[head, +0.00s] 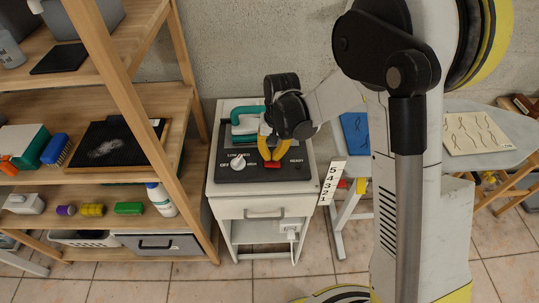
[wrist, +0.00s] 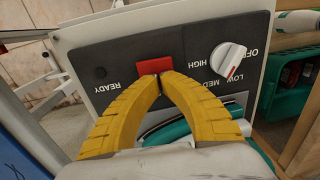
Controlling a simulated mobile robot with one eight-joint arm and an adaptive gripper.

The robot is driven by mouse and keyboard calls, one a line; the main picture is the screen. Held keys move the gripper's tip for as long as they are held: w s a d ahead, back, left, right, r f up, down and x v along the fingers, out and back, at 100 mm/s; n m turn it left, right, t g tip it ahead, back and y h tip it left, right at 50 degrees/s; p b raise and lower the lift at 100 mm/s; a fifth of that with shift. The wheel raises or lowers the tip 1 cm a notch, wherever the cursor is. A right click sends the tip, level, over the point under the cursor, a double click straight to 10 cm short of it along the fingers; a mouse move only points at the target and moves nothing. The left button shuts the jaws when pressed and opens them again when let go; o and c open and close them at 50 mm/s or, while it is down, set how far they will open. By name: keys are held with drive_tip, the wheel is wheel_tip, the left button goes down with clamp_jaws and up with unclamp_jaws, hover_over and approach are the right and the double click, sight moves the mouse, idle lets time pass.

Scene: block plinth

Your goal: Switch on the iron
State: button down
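The iron (head: 245,122), teal and pale, rests at the back of a small white cabinet (head: 264,208), partly hidden by my arm. The cabinet's dark control panel (head: 214,178) carries a white knob (wrist: 228,60) and a red switch (wrist: 153,66). The knob's red mark points to the LOW and MED side; I cannot tell which exactly. The small round lamp by READY (wrist: 100,72) looks dark. My gripper (wrist: 161,77) has its yellow fingertips together at the red switch's edge, with nothing held between them. Whether they press it is unclear.
A wooden shelf unit (head: 128,95) with several items stands close on the left. An ironing board (head: 460,165) with cloths lies to the right behind my arm. A white number strip (head: 333,183) stands beside the cabinet. The tiled floor in front is clear.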

sight(280, 161)
wheel_tip(280, 161, up, 14)
drive_tip(key=d+p, duration=0.2)
drive_tip(key=p, duration=0.4)
drive_tip(key=shift+d, duration=0.3)
drive_tip(key=shift+f, duration=0.15)
